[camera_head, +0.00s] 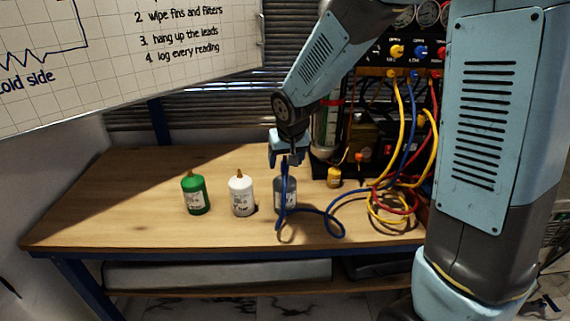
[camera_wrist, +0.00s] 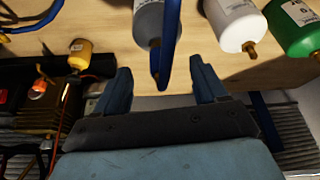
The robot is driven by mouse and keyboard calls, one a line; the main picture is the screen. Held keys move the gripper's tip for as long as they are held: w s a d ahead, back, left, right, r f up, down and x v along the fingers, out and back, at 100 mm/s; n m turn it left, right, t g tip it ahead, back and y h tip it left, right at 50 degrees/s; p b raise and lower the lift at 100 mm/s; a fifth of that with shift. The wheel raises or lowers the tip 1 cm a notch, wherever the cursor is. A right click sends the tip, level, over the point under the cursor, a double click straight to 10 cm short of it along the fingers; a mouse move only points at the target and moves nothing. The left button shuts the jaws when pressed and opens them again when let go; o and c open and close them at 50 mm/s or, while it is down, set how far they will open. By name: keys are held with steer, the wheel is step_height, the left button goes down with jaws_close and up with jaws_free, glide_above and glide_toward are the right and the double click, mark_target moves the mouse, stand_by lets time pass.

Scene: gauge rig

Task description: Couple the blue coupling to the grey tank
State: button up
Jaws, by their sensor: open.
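The grey tank (camera_head: 285,198) stands upright on the wooden bench, its body partly covered by the blue hose (camera_head: 281,217). My gripper (camera_head: 289,160) is pointed down just above the tank's top. In the wrist view, my gripper (camera_wrist: 160,68) is open, with one finger on each side of the hose's end. The grey tank (camera_wrist: 147,22) shows there behind the blue hose (camera_wrist: 169,45). The hose end lies at the tank's brass tip (camera_wrist: 154,72) between the fingers. The blue coupling is not clearly distinct, and I cannot tell whether it is seated on the tip.
A white tank (camera_head: 241,197) and a green tank (camera_head: 195,195) stand left of the grey one. A small yellow container (camera_head: 334,178) stands to its right. Yellow, blue and red leads (camera_head: 398,170) hang from the rig. The bench's left end (camera_head: 110,205) is clear.

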steer(key=v, duration=1.1)
stand_by(0.3)
